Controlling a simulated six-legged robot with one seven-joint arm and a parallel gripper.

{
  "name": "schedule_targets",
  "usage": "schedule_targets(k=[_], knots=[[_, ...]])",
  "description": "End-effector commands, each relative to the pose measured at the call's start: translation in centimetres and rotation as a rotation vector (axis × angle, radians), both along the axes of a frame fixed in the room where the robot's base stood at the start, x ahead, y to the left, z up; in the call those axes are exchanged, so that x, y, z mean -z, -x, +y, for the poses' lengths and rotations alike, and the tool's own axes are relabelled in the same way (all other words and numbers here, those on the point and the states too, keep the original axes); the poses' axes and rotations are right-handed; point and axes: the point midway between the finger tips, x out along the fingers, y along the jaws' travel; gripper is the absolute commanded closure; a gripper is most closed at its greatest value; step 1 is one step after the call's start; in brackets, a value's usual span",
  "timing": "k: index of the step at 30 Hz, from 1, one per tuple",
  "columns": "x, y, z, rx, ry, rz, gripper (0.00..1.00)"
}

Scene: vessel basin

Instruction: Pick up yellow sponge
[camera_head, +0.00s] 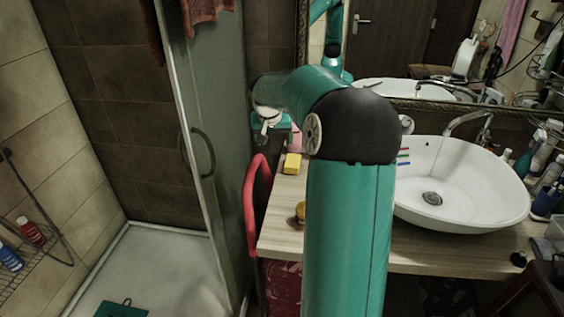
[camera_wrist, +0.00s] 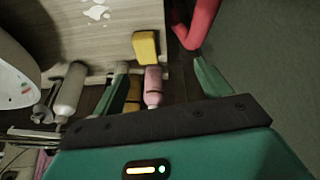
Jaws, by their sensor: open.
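The yellow sponge (camera_head: 292,163) lies on the wooden counter near its left end in the head view. In the wrist view the sponge (camera_wrist: 146,47) lies on the wood, just beyond my fingertips and towards the left finger. My gripper (camera_wrist: 162,66) is open, with a teal finger on each side and nothing held.
A red curved rail (camera_head: 256,205) stands at the counter's left end, close to the sponge; in the wrist view it is at the top right. A white basin (camera_head: 460,185) occupies the counter's right side. A glass shower door (camera_head: 205,130) stands left. A round brown object (camera_head: 300,212) lies near the counter's front.

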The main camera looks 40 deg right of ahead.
Motion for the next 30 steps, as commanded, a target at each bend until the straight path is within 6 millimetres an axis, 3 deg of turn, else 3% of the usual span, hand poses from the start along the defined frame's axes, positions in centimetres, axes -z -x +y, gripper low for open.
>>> schedule_targets(k=[1, 3, 6, 9, 14, 22, 30], knots=[[1.2, 0.0, -2.5, 0.041, -0.019, -0.008, 0.24], [2.3, 0.1, -5.0, 0.085, -0.034, -0.023, 0.24], [3.3, 0.3, -7.5, 0.127, -0.047, -0.038, 0.24], [3.9, 0.5, -8.7, 0.15, -0.055, -0.046, 0.24], [5.5, 0.2, -9.5, 0.154, -0.057, -0.046, 0.24], [10.3, -1.1, -10.8, 0.151, -0.056, -0.047, 0.24], [12.4, -1.8, -11.4, 0.148, -0.055, -0.046, 0.24]])
